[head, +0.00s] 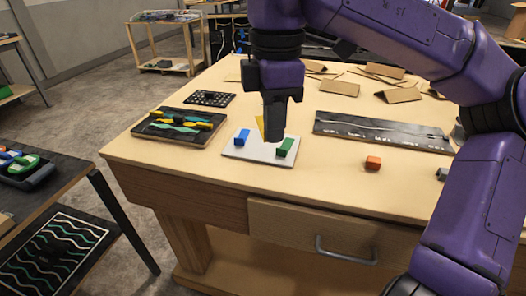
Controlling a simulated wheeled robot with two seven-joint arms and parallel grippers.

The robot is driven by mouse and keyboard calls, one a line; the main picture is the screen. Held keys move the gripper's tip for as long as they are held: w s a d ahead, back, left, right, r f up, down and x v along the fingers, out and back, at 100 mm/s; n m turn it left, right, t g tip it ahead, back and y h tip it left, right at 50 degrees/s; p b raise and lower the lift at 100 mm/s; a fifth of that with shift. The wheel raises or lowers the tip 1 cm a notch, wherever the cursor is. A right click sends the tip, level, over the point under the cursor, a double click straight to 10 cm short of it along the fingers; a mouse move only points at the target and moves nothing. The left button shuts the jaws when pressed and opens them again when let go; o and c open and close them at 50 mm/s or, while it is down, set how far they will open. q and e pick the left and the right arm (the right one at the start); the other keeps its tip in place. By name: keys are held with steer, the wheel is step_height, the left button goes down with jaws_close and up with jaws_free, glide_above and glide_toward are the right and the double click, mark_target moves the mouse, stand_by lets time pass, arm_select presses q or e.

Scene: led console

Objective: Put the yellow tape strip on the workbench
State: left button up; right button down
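The workbench (335,194) is a light wooden table with a drawer in front. My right gripper (274,136) points down over a white board (259,155) on it, between a blue block (242,137) and a green block (285,147). A yellow piece (260,124) shows just left of the gripper's fingers, partly hidden by them. I cannot tell whether it is held or is the tape strip. The fingers are seen edge-on, so their opening is unclear. A dark tray (150,133) at the bench's left holds yellow and teal wavy pieces. My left gripper is out of view.
A black perforated plate (210,98) lies behind the tray. A long dark panel (383,132) lies right of the gripper, with an orange block (373,162) in front. Cardboard pieces (340,88) lie at the back. A dark side table (45,195) stands at left. The bench's front middle is clear.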

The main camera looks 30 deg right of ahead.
steer(key=w+d+f+m+p, duration=0.1)
steer(key=w, duration=0.1)
steer(key=w+d+f+m, duration=0.1)
steer(key=w+m, duration=0.1)
steer(key=w+d+f+m+p, duration=0.1)
steer(key=w+m, duration=0.1)
steer(key=shift+w+d+p, duration=0.2)
steer(key=shift+w+p, duration=0.15)
steer(key=shift+w, duration=0.05)
glide_above(260, 154)
steer(key=f, duration=0.5)
steer(key=shift+s+a+f+p, duration=0.1)
steer(key=shift+s+f+p, duration=0.15)
steer(key=shift+f+p, duration=0.1)
steer(key=f, duration=0.2)
steer(key=f+p, duration=0.1)
steer(key=shift+w+f, duration=0.3)
steer(key=shift+f+b, duration=0.25)
steer(key=shift+b, duration=0.1)
steer(key=c, duration=1.7)
jaws_free()
steer(key=o, duration=0.4)
